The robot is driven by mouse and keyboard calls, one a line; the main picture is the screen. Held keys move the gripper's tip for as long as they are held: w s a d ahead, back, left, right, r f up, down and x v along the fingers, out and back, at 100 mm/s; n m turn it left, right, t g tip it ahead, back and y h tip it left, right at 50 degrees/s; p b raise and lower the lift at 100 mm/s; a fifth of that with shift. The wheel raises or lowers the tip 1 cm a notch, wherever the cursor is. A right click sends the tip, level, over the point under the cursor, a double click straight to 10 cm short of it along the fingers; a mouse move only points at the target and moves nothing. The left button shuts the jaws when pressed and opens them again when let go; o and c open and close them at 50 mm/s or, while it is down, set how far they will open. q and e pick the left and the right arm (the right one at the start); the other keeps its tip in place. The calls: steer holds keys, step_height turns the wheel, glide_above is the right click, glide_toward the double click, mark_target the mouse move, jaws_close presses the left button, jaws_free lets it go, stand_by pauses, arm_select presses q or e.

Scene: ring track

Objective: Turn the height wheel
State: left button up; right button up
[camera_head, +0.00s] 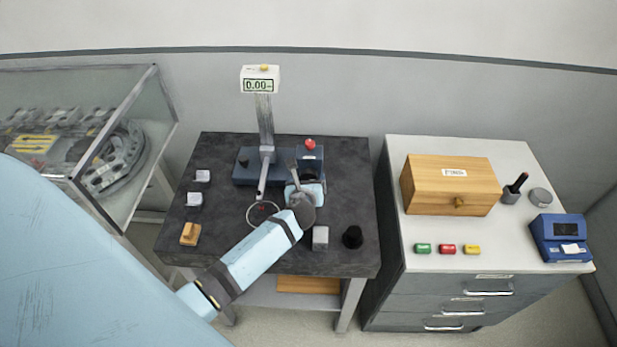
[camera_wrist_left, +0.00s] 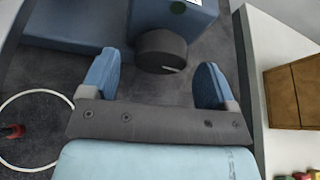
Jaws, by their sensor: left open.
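The height wheel (camera_wrist_left: 162,52) is a dark round knob with a pale mark, on the front of a blue housing (camera_wrist_left: 180,14). In the head view the housing (camera_head: 313,153) has a red knob on top and stands at the foot of the measuring stand (camera_head: 265,125); my gripper and wrist partly cover the wheel there. My left gripper (camera_wrist_left: 158,80) is open, with one blue finger on each side of the wheel in the left wrist view. Both fingers look apart from it, and nothing is held. My left gripper also shows in the head view (camera_head: 306,186).
The dark table (camera_head: 222,238) bears a wire ring (camera_head: 263,214), small blocks at left, a grey block (camera_head: 320,237) and a black knob-like piece (camera_head: 352,237). A glass case (camera_head: 115,120) stands left. A cabinet at right holds a wooden box (camera_head: 450,185) and a blue device (camera_head: 560,238).

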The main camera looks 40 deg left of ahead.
arm_select(q)
steer(key=shift+x, duration=1.2)
steer(key=c, duration=0.9)
